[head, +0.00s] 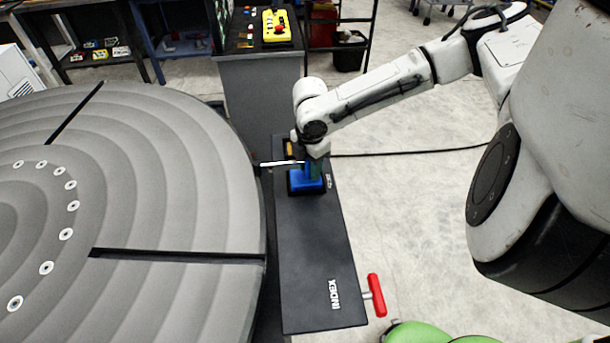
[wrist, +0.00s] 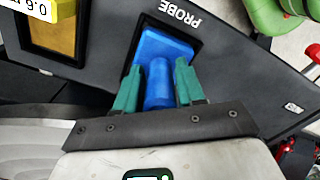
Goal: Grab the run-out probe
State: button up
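The run-out probe is a blue block with a round upright post (wrist: 158,88), standing in the dark recess marked PROBE in the wrist view. In the head view its blue base (head: 306,184) sits on the black shelf beside the round table, and a thin pale rod (head: 281,163) points left from it toward the table's rim. My gripper (wrist: 158,80) has its green fingers on either side of the post, with narrow gaps seeming to show at the tips. In the head view my gripper (head: 314,166) is over the probe and hides part of it.
The big grey slotted turntable (head: 180,190) fills the left. The black shelf (head: 310,255) bears the word INDEX and a red-handled lever (head: 376,295). A yellow pendant (head: 277,25) lies on the grey cabinet behind. A yellow-lined recess (wrist: 52,32) is beside the probe's recess.

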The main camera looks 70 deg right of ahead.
grip_shut()
jog(key=shift+r, duration=0.15)
dwell(0.4)
jog(key=shift+r, duration=0.55)
jog(key=s+a+r+b, duration=0.2)
jog(key=s+r, duration=0.9)
jog(key=s, duration=0.3)
jog(key=shift+r, duration=0.3)
